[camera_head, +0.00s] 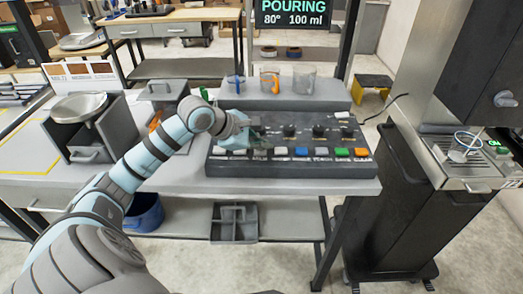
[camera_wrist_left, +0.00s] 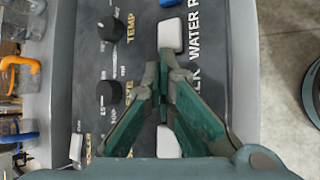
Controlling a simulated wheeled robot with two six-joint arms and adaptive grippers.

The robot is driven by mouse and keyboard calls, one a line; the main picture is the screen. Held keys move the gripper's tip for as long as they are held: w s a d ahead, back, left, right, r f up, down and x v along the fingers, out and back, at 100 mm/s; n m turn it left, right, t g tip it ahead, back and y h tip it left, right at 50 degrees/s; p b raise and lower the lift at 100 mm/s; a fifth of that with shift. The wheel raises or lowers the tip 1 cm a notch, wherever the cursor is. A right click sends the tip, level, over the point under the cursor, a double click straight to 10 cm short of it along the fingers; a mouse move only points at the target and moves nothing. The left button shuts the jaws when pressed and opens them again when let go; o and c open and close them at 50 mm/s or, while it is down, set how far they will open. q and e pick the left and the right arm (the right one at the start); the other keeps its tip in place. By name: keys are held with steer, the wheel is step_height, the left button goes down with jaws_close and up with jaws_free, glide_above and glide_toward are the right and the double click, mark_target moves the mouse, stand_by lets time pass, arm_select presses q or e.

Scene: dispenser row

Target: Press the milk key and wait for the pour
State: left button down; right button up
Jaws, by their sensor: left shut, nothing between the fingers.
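A dark control panel (camera_head: 292,168) with knobs and a row of coloured keys stands on the bench in the head view. Its screen (camera_head: 293,12) reads "POURING 80° 100 ml". My left gripper (camera_head: 258,141) is shut and empty over the left part of the key row. In the left wrist view its green fingers (camera_wrist_left: 165,62) point at the panel beside a label ending in "LK". The fingers hide the key there, so I cannot tell whether they touch it. A white key (camera_wrist_left: 170,36) by "WATER" shows just past the fingertips. My right gripper is out of view.
Clear cups, one with an orange handle (camera_head: 270,79), stand on the ledge behind the panel. A coffee machine (camera_head: 462,150) stands to the right.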

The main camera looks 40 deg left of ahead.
mark_target(261, 152)
arm_select(q)
steer(key=shift+r, duration=0.1)
stand_by(0.3)
steer(key=shift+r+p, duration=0.5)
steer(key=shift+r, duration=0.25)
step_height(261, 152, up, 5)
steer(key=p, duration=0.3)
stand_by(0.3)
